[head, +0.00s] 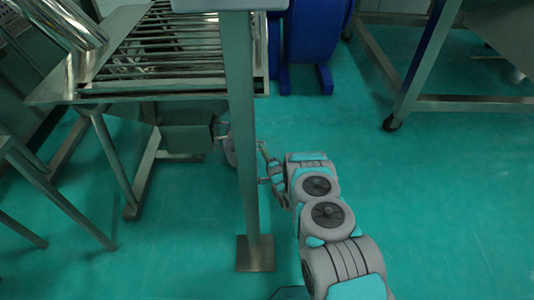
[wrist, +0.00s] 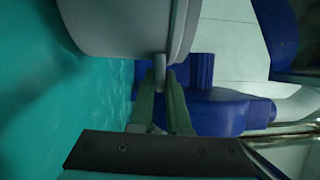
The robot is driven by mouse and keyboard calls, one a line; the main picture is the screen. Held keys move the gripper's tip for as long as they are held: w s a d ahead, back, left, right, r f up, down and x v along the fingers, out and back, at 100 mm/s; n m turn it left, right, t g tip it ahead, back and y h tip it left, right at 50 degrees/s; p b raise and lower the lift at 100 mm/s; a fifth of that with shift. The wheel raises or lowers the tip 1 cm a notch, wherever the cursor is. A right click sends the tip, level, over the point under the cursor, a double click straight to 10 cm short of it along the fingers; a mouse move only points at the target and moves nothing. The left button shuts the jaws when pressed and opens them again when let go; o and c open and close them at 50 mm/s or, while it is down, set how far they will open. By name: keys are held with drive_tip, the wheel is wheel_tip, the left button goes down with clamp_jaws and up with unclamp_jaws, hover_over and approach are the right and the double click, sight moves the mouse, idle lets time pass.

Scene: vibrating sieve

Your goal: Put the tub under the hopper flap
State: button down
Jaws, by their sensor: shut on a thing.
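The grey tub (head: 230,152) is low beside the sieve frame in the head view, mostly hidden behind an upright post. In the wrist view the rounded, pale grey tub (wrist: 115,25) fills the upper left. My gripper (head: 264,153) reaches toward it from the right in the head view. In the wrist view my gripper (wrist: 163,82) is shut on a small grey tab at the tub's side. I cannot tell whether the tub touches the floor. I cannot make out the hopper flap clearly; a dark box (head: 187,138) hangs under the sieve, just left of the tub.
The metal post (head: 246,150) stands in front of the tub, close to my arm. The slatted sieve top (head: 165,50) is above left, on splayed legs (head: 118,160). A blue machine (head: 312,40) stands behind. Green floor (head: 450,200) is clear to the right.

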drive_tip(key=shift+w+a+f+b, duration=0.25)
drive_tip(key=shift+w+a+b, duration=0.15)
drive_tip(key=shift+a, duration=0.15)
drive_tip(key=shift+w+a+f+b, duration=0.3)
drive_tip(key=shift+a+b, duration=0.1)
drive_tip(key=shift+a, duration=0.1)
drive_tip(key=shift+f, duration=0.1)
drive_tip(key=c, duration=0.8)
unclamp_jaws()
drive_tip(key=shift+v, duration=3.95)
drive_tip(key=shift+p, duration=0.3)
